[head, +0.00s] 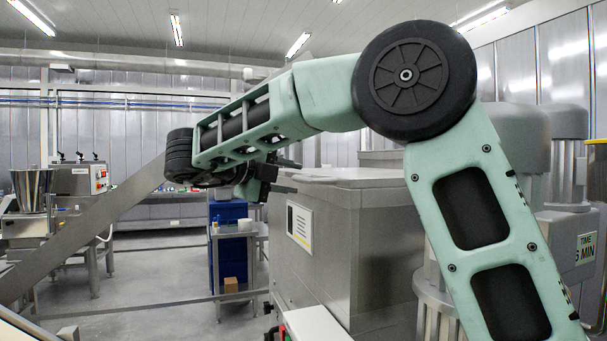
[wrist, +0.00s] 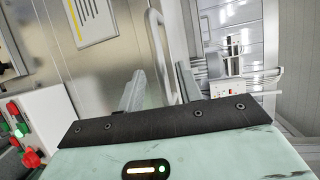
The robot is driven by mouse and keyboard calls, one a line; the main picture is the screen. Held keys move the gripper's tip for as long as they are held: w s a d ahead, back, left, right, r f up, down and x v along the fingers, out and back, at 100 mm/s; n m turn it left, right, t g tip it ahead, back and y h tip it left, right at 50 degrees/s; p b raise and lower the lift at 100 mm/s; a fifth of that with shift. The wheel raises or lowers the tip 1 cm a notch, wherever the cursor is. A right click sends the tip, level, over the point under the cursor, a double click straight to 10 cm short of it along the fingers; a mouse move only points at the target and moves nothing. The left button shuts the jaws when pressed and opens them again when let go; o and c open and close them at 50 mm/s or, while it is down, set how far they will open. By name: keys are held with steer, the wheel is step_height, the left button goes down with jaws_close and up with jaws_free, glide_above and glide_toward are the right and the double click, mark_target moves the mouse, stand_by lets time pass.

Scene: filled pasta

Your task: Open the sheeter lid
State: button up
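The sheeter appears to be the large grey metal cabinet at the centre right of the head view, with its flat lid (head: 365,178) lying closed on top. My gripper (head: 296,177) is at the lid's left edge, its two fingers apart and pointing right. In the wrist view my gripper (wrist: 160,72) is open. A pale curved bar handle (wrist: 156,45) shows between the fingers in the picture, beside the metal panel. I cannot tell whether either finger touches it. The handle is not clear in the head view.
A labelled panel (head: 300,227) faces left on the cabinet. Red and green buttons (wrist: 22,135) show in the wrist view. A small steel table (head: 235,232) and blue crates (head: 228,212) stand behind, left of the cabinet. A sloping metal beam (head: 85,228) crosses the left side.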

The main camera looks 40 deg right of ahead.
mark_target(301, 180)
steer(key=shift+p+x, duration=0.55)
steer(key=shift+x, duration=1.75)
